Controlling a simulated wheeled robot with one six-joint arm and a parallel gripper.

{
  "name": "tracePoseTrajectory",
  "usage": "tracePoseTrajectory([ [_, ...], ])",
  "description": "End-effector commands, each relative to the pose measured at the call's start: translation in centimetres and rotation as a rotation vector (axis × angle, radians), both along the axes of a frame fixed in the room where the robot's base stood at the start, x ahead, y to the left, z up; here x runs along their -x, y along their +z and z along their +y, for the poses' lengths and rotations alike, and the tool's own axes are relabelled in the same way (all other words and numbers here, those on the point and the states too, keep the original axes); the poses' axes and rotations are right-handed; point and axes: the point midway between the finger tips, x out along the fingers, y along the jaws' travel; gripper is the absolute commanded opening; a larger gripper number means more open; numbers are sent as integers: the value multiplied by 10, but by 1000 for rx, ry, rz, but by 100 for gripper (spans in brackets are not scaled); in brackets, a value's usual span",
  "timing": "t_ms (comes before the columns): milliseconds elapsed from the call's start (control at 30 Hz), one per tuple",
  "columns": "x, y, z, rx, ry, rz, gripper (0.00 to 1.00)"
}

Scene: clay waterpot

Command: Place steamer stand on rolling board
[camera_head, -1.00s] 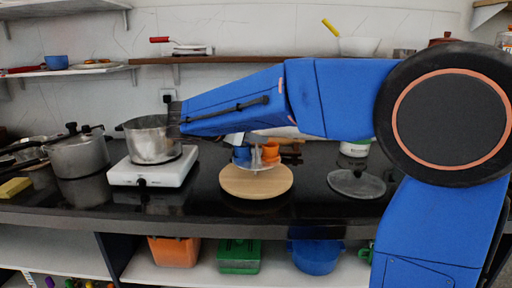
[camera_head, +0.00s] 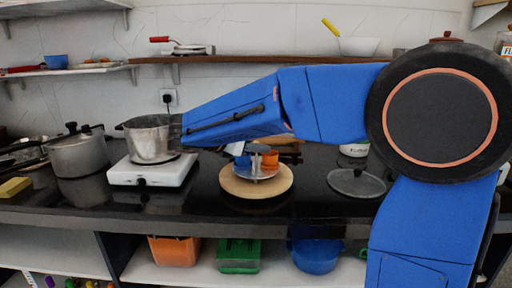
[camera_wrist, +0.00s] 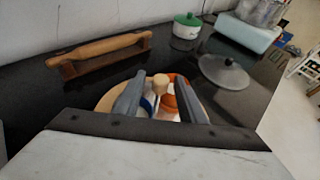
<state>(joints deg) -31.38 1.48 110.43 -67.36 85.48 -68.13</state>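The round wooden rolling board (camera_head: 230,187) lies on the black counter in the head view, and its pale edge (camera_wrist: 104,101) shows in the wrist view. The steamer stand, a metal piece (camera_head: 257,176) carrying blue (camera_head: 242,160) and orange (camera_head: 271,160) cups, sits upright near the board's middle and appears to rest on it. In the wrist view its wooden knob (camera_wrist: 160,82) stands between the fingers of my gripper (camera_wrist: 160,78). The fingers look apart, with a small gap on each side of the knob.
A pot (camera_head: 151,141) on a white stove (camera_head: 150,175) stands left of the board. A glass lid (camera_head: 356,183) lies to the right. A rolling pin on a wooden holder (camera_wrist: 100,54) lies behind. The counter between board and lid is clear.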

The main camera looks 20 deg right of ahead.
Motion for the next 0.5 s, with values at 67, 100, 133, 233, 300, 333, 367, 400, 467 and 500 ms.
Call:
tracePoseTrajectory([
  [67,0,3,0,0,0,-1,37],
  [100,0,4,1,-1,1,-1,37],
  [133,1,5,4,0,2,-1,37],
  [233,6,9,14,0,3,-1,37],
  [300,11,14,23,0,4,-1,37],
  [333,13,16,28,0,3,0,37],
  [367,16,18,33,-1,4,-1,37],
  [400,19,21,39,-2,4,-1,37],
  [467,24,25,48,0,4,-1,37],
  [500,27,28,54,0,4,-1,37],
])
